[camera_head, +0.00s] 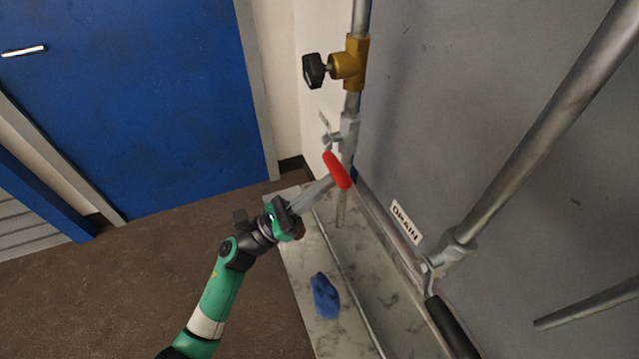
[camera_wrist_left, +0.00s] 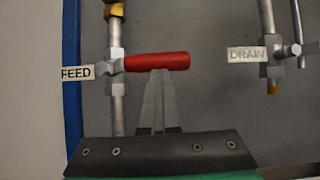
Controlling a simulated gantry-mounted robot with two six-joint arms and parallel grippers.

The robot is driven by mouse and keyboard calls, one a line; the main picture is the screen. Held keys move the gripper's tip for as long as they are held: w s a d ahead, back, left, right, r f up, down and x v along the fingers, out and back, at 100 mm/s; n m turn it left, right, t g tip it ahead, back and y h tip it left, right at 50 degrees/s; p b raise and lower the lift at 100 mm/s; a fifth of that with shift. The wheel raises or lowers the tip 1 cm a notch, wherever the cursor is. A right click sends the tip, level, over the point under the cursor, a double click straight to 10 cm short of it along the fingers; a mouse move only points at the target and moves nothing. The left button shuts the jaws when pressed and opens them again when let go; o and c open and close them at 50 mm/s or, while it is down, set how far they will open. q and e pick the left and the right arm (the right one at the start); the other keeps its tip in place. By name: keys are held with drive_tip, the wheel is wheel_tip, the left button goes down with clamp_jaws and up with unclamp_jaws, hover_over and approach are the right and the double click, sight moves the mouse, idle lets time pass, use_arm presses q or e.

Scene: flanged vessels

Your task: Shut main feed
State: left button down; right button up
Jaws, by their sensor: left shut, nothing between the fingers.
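The feed valve (camera_head: 349,130) is a silver body on a vertical pipe, and it also shows in the wrist view (camera_wrist_left: 115,66) beside a FEED label (camera_wrist_left: 76,73). Its red lever handle (camera_head: 337,170) lies horizontally to the right of the valve in the wrist view (camera_wrist_left: 157,62), across the pipe. My left gripper (camera_head: 328,183) is shut and empty, its fingertips right at the handle. In the wrist view the fingertips (camera_wrist_left: 159,75) meet the handle's lower edge; I cannot tell whether they touch it. My right gripper is not in view.
A brass valve with a black knob (camera_head: 314,70) is above on the same pipe. A DRAIN label (camera_head: 405,221) and drain valve (camera_head: 450,255) with a black handle (camera_head: 452,327) are to the right. A blue cloth (camera_head: 325,296) lies on the stone ledge (camera_head: 305,250). A grey wall stands behind.

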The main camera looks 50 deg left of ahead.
use_arm(q)
drive_tip(key=shift+r, duration=0.25)
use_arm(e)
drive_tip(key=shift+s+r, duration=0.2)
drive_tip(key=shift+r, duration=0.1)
use_arm(q)
drive_tip(key=shift+f, duration=0.1)
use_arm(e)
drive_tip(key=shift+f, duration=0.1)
use_arm(q)
drive_tip(key=f+b+v, duration=0.1)
drive_tip(key=b+v, duration=0.1)
drive_tip(key=v, duration=0.4)
drive_tip(key=w+f+b+v, duration=0.1)
drive_tip(key=v, duration=0.6)
drive_tip(key=shift+w+f+b, duration=0.25)
drive_tip(key=shift+w+b, duration=0.05)
drive_tip(key=shift+b, duration=0.1)
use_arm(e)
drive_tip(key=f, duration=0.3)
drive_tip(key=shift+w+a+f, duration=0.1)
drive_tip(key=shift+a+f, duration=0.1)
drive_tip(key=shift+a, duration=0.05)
use_arm(q)
drive_tip(key=shift+d, duration=0.15)
